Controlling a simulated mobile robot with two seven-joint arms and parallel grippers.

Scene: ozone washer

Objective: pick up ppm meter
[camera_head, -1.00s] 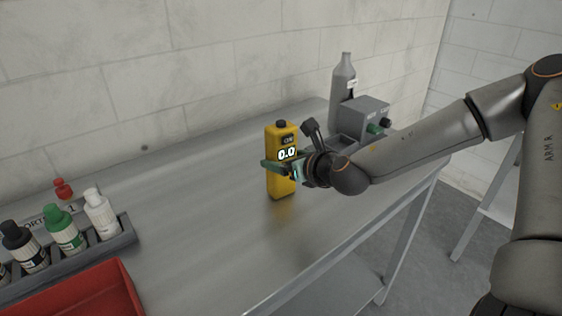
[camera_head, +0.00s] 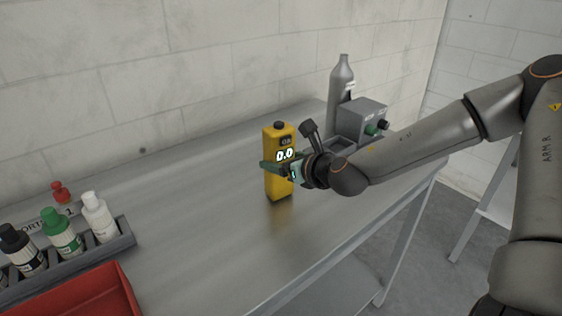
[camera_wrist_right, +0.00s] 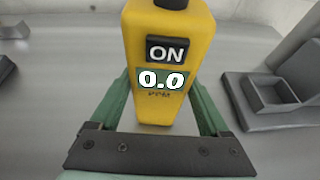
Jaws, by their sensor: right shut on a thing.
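The ppm meter (camera_head: 279,182) is a yellow upright box with a black knob on top, an ON label and a display reading 0.0. It stands upright at the middle of the metal table; I cannot tell for sure whether its base touches the top. My right gripper (camera_head: 278,164) is shut on the meter from the right, with its green fingers on either side of the body. In the right wrist view the meter (camera_wrist_right: 165,108) sits between the two green fingers, its display facing the camera. My left gripper is not in view.
A grey bottle (camera_head: 342,80) and a grey box with knobs (camera_head: 362,118) stand behind my right wrist. At left are a rack (camera_head: 122,240) of small bottles, a red-capped item (camera_head: 61,191) and a red tray (camera_head: 125,290). The table (camera_head: 190,190) between is clear.

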